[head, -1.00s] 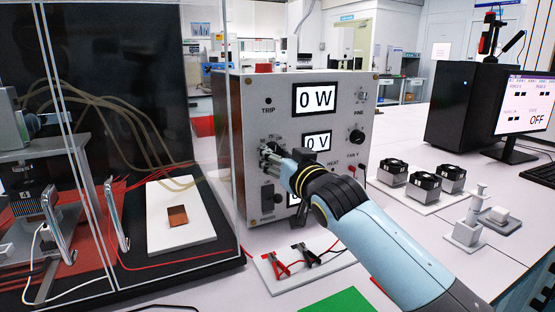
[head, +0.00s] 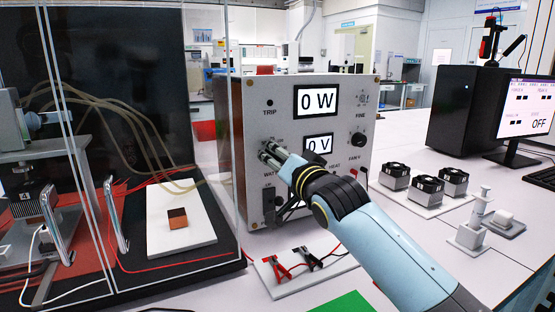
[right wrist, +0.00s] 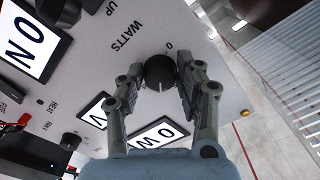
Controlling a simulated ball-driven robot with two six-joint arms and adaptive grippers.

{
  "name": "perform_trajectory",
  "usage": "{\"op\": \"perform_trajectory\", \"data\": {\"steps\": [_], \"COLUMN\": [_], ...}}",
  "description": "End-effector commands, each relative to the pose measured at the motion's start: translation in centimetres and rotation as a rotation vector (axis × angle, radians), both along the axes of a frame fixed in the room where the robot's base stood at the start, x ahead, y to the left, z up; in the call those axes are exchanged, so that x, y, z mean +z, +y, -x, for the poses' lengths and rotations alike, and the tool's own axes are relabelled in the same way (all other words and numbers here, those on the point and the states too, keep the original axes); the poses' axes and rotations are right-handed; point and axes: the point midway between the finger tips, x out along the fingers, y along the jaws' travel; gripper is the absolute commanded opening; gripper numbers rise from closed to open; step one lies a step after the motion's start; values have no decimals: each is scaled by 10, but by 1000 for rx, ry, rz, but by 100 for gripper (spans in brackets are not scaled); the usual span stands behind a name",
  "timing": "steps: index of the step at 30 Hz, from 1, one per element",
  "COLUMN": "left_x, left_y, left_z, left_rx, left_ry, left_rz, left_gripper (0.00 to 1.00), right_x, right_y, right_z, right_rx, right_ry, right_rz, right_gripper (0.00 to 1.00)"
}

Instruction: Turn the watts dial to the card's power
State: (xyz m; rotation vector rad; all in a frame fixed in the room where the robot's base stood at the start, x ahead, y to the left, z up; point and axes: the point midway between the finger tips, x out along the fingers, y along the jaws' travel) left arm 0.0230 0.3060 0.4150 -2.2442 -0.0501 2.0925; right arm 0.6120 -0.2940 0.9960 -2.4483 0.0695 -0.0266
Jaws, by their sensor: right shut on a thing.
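The watts dial (right wrist: 160,72) is a round black knob on the grey front panel, beside the printed word WATTS and a 0 mark. In the right wrist view a pale line shows on its lower part. My right gripper (right wrist: 162,80) has one finger on each side of the dial and is shut on it. In the head view the right gripper (head: 268,152) covers the dial on the left part of the power unit (head: 350,170). The upper display (head: 317,101) reads 0 W and the one below (head: 318,145) reads 0 V. I cannot make out a power card. My left gripper is out of view.
The FINE knob (head: 358,139) is right of the displays. Red and black clips (head: 305,258) lie on a white plate below the unit. Several fan coolers (head: 427,190) stand at right. A clear-fronted enclosure with a copper block (head: 178,218) is at left.

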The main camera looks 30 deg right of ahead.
Motion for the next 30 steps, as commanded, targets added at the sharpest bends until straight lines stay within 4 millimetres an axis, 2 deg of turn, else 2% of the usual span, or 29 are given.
{"op": "perform_trajectory", "data": {"steps": [12, 13, 17, 18, 26, 30], "left_x": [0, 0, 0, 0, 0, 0], "left_y": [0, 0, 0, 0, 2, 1], "left_z": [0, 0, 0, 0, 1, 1], "left_rx": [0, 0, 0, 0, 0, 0], "left_ry": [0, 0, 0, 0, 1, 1], "left_rz": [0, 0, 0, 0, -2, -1], "left_gripper": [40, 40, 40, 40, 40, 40], "right_x": [-4, -4, -3, -3, -1, -2], "right_y": [0, 0, 0, 0, 0, 1], "right_z": [1, 1, 0, 0, 1, 15], "right_rx": [-1, -1, -1, -1, 0, 0], "right_ry": [8, 8, 7, 5, 2, 3], "right_rz": [-8, -8, -7, -7, -6, -5], "right_gripper": [3, 38, 55, 57, 57, 57]}}
